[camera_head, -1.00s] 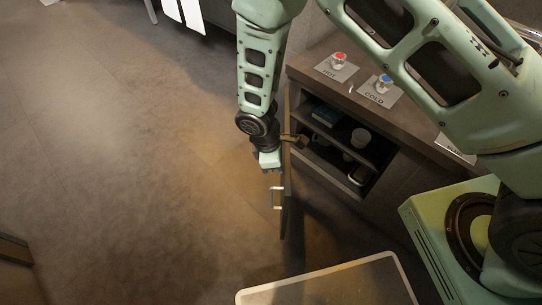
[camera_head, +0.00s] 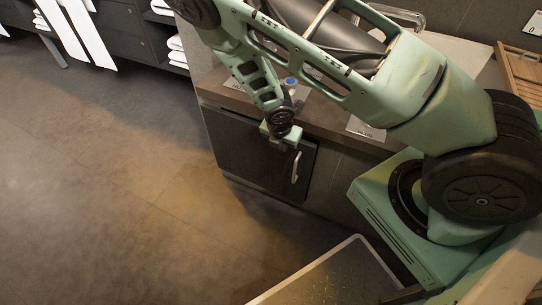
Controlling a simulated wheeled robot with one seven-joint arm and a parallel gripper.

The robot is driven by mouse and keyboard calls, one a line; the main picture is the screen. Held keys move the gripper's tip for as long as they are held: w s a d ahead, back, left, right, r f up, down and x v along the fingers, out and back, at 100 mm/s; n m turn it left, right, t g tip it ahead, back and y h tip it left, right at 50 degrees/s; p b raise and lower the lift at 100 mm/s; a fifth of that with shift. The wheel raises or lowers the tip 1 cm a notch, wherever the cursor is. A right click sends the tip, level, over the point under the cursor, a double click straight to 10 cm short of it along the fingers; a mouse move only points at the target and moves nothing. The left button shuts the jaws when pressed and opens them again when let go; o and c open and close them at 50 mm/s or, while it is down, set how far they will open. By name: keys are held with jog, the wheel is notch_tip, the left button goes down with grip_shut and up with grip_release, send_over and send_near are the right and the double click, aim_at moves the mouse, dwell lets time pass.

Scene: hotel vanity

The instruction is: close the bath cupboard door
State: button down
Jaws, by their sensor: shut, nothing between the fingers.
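The bath cupboard door (camera_head: 245,150) is a dark panel below the vanity counter. It lies flat, or very nearly flat, across the cupboard front and hides the shelves. Its pale bar handle (camera_head: 295,167) is near its right edge. My gripper (camera_head: 281,140) is shut and empty, at the door's upper right part, just above and left of the handle. Whether the fingers touch the door cannot be told from this view.
The counter (camera_head: 335,118) runs above the door, with a blue-topped knob (camera_head: 290,82) partly behind my arm. White towels (camera_head: 178,52) are stacked on shelves at the back. A light-rimmed tray-like surface (camera_head: 335,275) is in front. The floor at left is clear.

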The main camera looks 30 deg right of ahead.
jog(key=shift+w+d+n, duration=0.2)
jog(key=shift+w+d, duration=0.15)
jog(key=shift+d, duration=0.2)
jog(key=shift+w+d+n, duration=0.2)
jog(key=shift+w+d, duration=0.1)
jog(key=shift+d, duration=0.2)
jog(key=shift+d, duration=0.1)
